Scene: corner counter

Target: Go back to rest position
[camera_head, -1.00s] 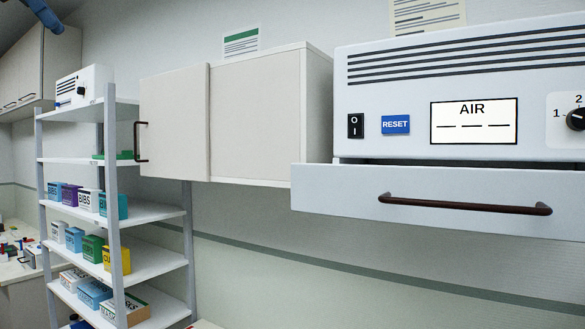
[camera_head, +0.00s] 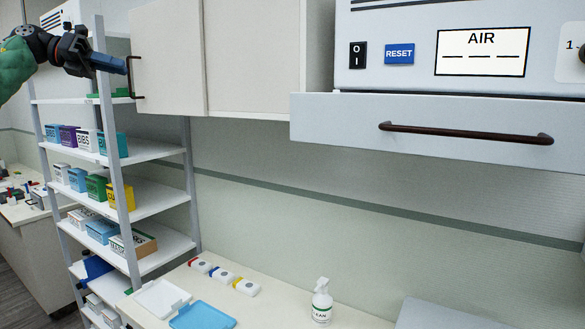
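My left gripper (camera_head: 110,64) shows at the upper left, in front of the top of the shelf rack, with its blue fingers pointing right. It is seen from the side, so its opening cannot be told; nothing shows held in it. Its tip appears near the left handle of the wall cabinet (camera_head: 165,62), but I cannot tell the distance in depth. My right gripper is out of view.
A shelf rack (camera_head: 152,197) with several labelled boxes stands at the left. The white drawer (camera_head: 340,118) under the AIR unit (camera_head: 430,75) appears protruding. Below, a counter (camera_head: 270,305) holds a spray bottle (camera_head: 322,302), a blue tray (camera_head: 203,316) and small containers.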

